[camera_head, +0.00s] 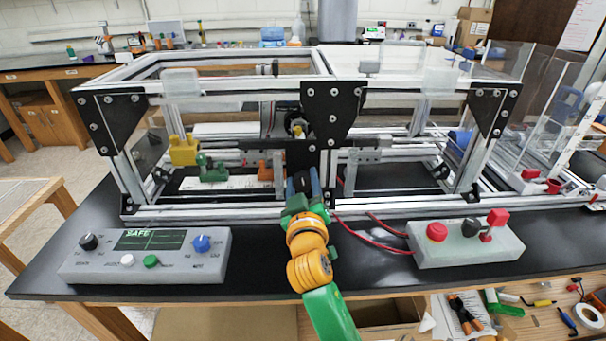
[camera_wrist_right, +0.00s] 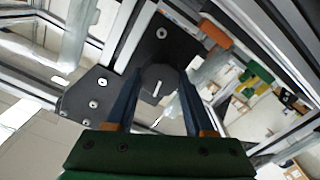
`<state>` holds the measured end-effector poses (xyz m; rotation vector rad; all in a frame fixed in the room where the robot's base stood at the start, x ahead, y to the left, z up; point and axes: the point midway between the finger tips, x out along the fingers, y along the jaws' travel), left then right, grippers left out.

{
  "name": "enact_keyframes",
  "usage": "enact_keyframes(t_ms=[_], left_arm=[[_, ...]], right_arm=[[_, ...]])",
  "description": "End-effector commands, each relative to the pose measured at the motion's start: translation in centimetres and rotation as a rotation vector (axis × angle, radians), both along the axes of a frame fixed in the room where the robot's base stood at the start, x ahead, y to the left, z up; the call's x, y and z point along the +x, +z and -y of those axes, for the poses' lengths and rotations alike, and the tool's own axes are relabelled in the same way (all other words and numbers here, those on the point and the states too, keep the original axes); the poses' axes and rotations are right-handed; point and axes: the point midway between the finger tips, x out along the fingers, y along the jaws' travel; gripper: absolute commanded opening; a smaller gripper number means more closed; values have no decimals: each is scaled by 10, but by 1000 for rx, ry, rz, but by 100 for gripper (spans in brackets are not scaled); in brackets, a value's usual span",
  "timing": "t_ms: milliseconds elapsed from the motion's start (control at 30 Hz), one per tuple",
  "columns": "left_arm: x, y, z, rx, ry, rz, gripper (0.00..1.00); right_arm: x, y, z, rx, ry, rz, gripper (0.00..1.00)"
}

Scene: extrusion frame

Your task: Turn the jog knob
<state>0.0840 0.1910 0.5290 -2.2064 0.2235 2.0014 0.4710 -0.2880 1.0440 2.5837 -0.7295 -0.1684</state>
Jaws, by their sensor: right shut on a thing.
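The jog knob (camera_wrist_right: 157,84) is a dark knob with a short white mark on its face, set by a black plate on the aluminium frame. In the right wrist view it sits between the two dark blue fingers of my right gripper (camera_wrist_right: 159,90), which is shut on it. In the head view my right gripper (camera_head: 303,182) reaches to the front lower middle of the frame. There its fingers mostly hide the knob. The white mark runs nearly upright, slightly tilted, in the wrist view. My left gripper is not in view.
The extrusion frame (camera_head: 230,88) stands on a black bench. A grey control box (camera_head: 150,268) with a SAFE screen and knobs sits at front left. Another box (camera_head: 460,252) with a red button sits at front right, with red cables (camera_head: 372,238) running near my right arm.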

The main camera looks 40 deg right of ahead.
Motion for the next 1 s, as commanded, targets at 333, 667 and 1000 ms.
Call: enact_keyframes(t_ms=[333, 667, 1000], left_arm=[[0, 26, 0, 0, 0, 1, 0], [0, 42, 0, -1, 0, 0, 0], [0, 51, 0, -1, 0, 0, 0]], right_arm=[[0, 3, 0, -282, -4, -173, 0], [1, 2, 0, -527, -6, -319, 0], [1, 2, 0, -693, -10, -416, 0]])
